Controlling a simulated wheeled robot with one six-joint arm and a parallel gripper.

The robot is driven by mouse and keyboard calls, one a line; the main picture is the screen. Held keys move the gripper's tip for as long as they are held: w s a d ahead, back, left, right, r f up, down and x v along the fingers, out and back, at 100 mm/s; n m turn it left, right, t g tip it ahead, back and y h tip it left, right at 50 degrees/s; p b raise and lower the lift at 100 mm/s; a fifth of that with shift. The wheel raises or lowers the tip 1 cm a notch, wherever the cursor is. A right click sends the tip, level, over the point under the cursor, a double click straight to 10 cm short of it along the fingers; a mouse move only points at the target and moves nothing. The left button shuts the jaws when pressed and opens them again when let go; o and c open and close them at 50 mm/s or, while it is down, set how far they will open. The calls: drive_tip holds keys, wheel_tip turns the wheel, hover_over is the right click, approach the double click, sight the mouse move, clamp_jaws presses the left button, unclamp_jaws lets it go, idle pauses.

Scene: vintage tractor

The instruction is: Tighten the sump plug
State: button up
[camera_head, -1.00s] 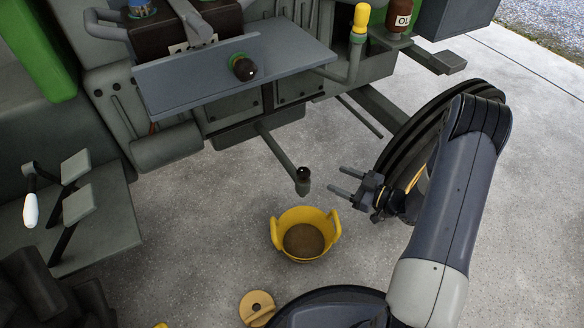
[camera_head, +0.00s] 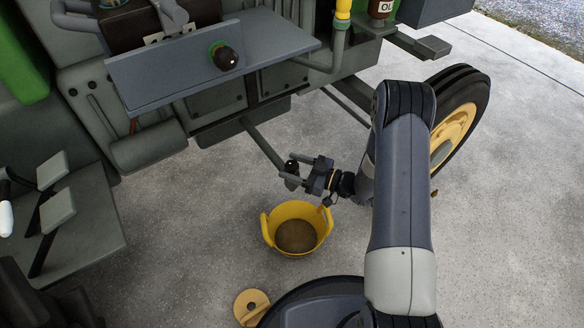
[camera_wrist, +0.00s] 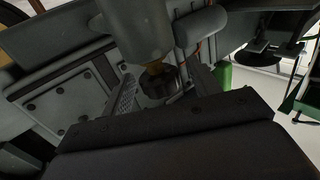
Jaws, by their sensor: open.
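The sump plug (camera_head: 291,167) is a dark knob at the low end of a grey tube (camera_head: 263,145) that reaches out from the tractor, above a yellow bucket. In the wrist view the plug (camera_wrist: 158,84) shows below the thick grey tube end, with a short brass-coloured band between them. My gripper (camera_head: 292,172) is open at the tube end, its fingers seemingly on either side of the plug. I cannot tell whether they touch it.
The yellow bucket (camera_head: 297,246), with brown contents, stands on the concrete below. A yellowish disc (camera_head: 251,306) lies nearby. A grey shelf (camera_head: 180,88) carries a dark knob with a green collar (camera_head: 224,56). A wheel (camera_head: 463,118) stands right, behind my arm.

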drive_tip(key=shift+w+a, duration=0.1)
drive_tip(key=shift+a, duration=0.2)
drive_tip(key=shift+c, duration=0.5)
drive_tip(key=c, duration=0.9)
drive_tip(key=shift+m+t, duration=0.4)
